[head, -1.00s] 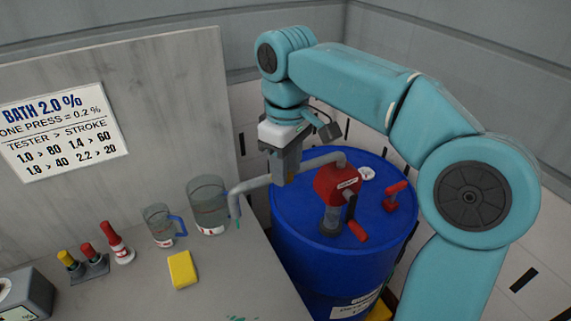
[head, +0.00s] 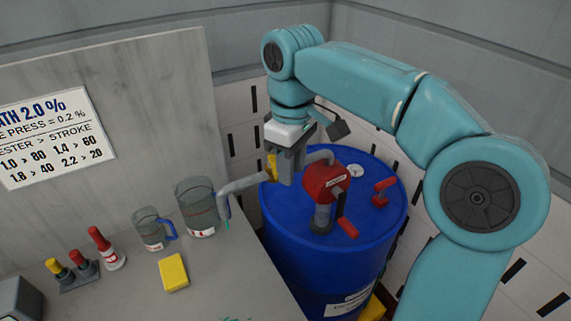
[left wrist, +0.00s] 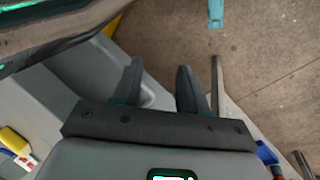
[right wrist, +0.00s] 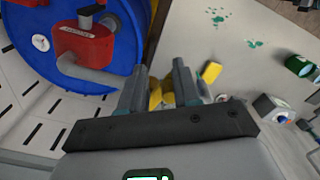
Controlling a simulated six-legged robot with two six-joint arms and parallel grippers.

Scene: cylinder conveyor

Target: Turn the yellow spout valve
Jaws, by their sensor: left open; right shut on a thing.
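The yellow spout valve (head: 272,166) sits on the grey spout (head: 245,184) that runs from the red pump (head: 327,182) on the blue drum (head: 380,220). My right gripper (head: 286,172) is over the spout and shut on the yellow valve, pointing down. In the right wrist view the valve (right wrist: 157,97) shows yellow between the fingers, partly hidden by them. The spout's free end hangs near the large clear jug (head: 197,212). My left gripper (left wrist: 160,75) is open and empty in its wrist view, and is not in the head view.
A smaller jug with a blue handle (head: 150,232), a yellow sponge (head: 174,272) and several coloured-cap bottles (head: 100,243) stand on the grey bench (head: 215,280). A sign (head: 52,138) hangs on the panel behind. A red fitting (head: 383,190) stands on the drum lid.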

